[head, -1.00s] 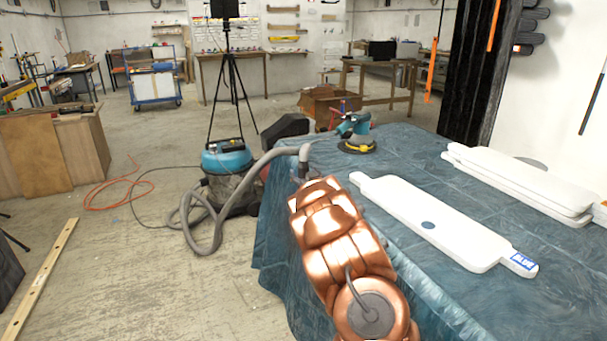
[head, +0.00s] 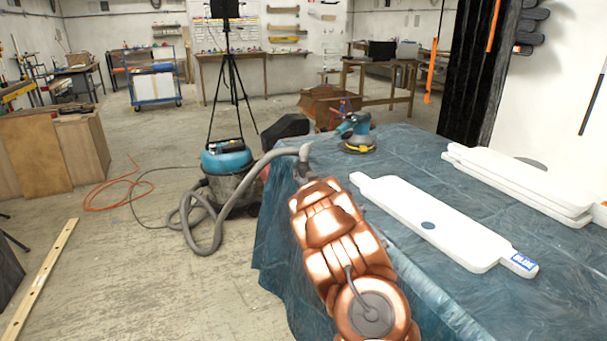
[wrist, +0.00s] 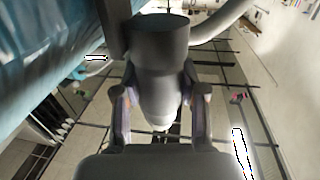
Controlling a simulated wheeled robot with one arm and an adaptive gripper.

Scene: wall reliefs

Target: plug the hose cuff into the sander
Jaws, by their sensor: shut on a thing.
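The hose cuff (wrist: 160,65) is a dark grey cylinder tapering to a lighter end, seen large in the wrist view. My gripper (wrist: 160,97) is shut on it, one finger on each side. In the head view my gripper (head: 305,176) is mostly hidden behind my copper arm, at the table's left edge. The grey hose (head: 270,156) arches up to it from the left. The teal sander (head: 357,128), with a yellow-marked dark base, sits on the table beyond my gripper and to its right, apart from the cuff. Its port is too small to make out.
The table (head: 410,150) wears a blue cloth. A long white board (head: 430,222) lies right of my arm, with stacked white boards (head: 525,187) farther right. A teal-topped vacuum (head: 227,160) stands on the floor at left. The cloth around the sander is mostly clear.

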